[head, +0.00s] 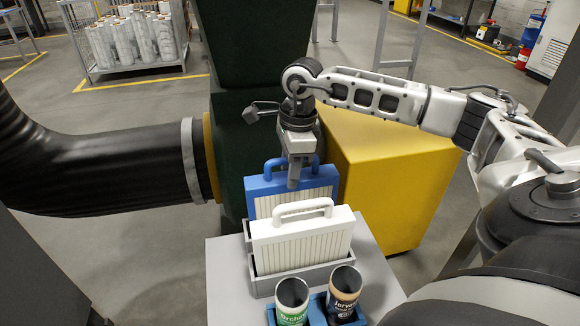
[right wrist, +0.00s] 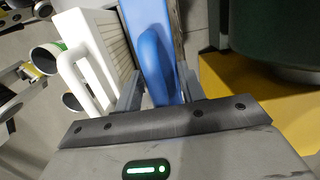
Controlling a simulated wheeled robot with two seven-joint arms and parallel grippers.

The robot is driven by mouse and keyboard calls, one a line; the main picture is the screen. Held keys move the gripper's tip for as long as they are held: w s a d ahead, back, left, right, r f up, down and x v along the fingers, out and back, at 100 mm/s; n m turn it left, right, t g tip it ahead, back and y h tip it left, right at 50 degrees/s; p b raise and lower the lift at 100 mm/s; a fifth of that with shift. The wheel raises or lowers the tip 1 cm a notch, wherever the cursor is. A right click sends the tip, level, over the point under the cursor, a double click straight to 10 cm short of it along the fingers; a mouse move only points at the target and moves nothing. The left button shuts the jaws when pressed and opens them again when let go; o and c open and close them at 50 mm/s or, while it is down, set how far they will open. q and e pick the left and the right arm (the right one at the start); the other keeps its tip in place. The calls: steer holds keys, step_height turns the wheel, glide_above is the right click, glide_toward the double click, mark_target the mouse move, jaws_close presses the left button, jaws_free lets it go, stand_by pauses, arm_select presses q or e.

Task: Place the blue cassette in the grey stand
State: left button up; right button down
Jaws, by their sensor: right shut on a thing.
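The blue cassette (head: 262,199) stands upright behind the white cassette (head: 302,246) in the head view. My right gripper (head: 293,182) reaches down from above and is shut on the blue cassette's handle. In the right wrist view the blue cassette (right wrist: 153,25) runs up between the fingers (right wrist: 160,90), with the white cassette (right wrist: 112,32) close beside it on the left. The grey stand (head: 300,279) holds the white cassette on the table. The blue cassette's lower edge is mostly hidden, so I cannot tell whether it rests in the stand. My left gripper is not seen.
Two open cans, one green-labelled (head: 292,314) and one brown-labelled (head: 344,292), stand in a blue holder (head: 318,308) in front of the stand. The grey table (head: 228,290) is bare at its left. A yellow block (head: 392,185) and dark green machine (head: 235,150) stand behind.

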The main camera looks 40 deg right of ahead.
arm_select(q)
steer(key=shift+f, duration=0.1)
arm_select(e)
steer(key=shift+f, duration=0.25)
steer(key=c, duration=0.9)
jaws_free()
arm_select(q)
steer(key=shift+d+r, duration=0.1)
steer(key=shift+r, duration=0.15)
arm_select(e)
steer(key=shift+o, duration=0.2)
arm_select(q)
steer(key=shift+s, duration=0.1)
arm_select(e)
steer(key=shift+r, duration=0.4)
steer(key=r, duration=0.7)
steer(key=d+r, duration=0.1)
steer(key=r, duration=0.3)
steer(key=shift+s+r, duration=0.25)
steer(key=shift+r, duration=0.05)
steer(key=shift+s+d+r, duration=0.1)
steer(key=shift+r, duration=0.25)
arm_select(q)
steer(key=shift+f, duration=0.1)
